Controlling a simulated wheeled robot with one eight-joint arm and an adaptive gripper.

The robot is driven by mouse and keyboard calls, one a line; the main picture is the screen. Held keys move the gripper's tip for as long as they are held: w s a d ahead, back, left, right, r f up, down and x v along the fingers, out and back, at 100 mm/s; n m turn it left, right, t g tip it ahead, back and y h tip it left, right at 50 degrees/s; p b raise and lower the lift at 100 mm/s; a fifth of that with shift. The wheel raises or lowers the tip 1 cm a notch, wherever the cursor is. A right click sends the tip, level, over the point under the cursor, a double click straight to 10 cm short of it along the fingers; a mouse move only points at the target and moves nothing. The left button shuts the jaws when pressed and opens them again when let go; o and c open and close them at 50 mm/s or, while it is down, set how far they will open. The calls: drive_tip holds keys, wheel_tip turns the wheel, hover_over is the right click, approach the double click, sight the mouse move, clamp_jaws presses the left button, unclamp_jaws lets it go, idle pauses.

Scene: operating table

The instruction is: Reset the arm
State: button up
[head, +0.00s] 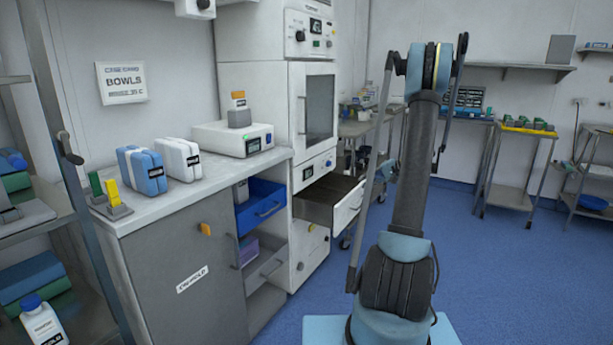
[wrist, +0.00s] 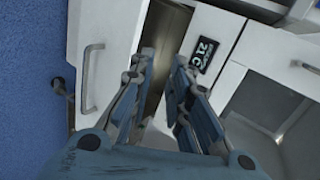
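My arm (head: 415,170) rises upright in the right half of the head view, over its blue base. My gripper cannot be made out there. In the wrist view my gripper (wrist: 163,68) shows two blue-and-grey fingers standing apart, with nothing held between them. Beyond the fingers are a white drawer front (wrist: 104,55) with a metal handle and the dark gap of the pulled-out drawer. A small dark display (wrist: 204,50) is on the white cabinet to the right of the fingers.
The open white drawer (head: 348,208) juts from the tall cabinet, left of my arm. A blue drawer (head: 262,205) is also pulled out under the counter (head: 190,192). Carts (head: 515,170) stand at the back right. Blue floor (head: 530,270) is clear at right.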

drive_tip(key=s+a+r+n+g+h, duration=0.1)
drive_tip(key=s+a+r+h, duration=0.2)
drive_tip(key=s, duration=0.5)
drive_tip(key=s+a+r+n+g, duration=0.1)
drive_tip(key=s+a+r, duration=0.25)
drive_tip(key=s, duration=0.55)
drive_tip(key=s+a+r+g+h, duration=0.15)
drive_tip(key=s+a, duration=0.25)
drive_tip(key=s, duration=0.4)
drive_tip(key=s+d+f+n+h, duration=0.1)
drive_tip(key=s+f+h, duration=0.2)
drive_tip(key=s, duration=0.9)
drive_tip(key=s+d+f+n+h, duration=0.1)
drive_tip(key=s+f, duration=0.4)
drive_tip(key=s, duration=0.8)
drive_tip(key=shift+s+d+f+n+h, duration=0.15)
drive_tip(key=shift+s+d+n+h, duration=0.15)
drive_tip(key=shift+n+h, duration=0.5)
drive_tip(key=shift+t, duration=0.25)
drive_tip(key=shift+w+f, duration=0.2)
drive_tip(key=shift+w, duration=0.3)
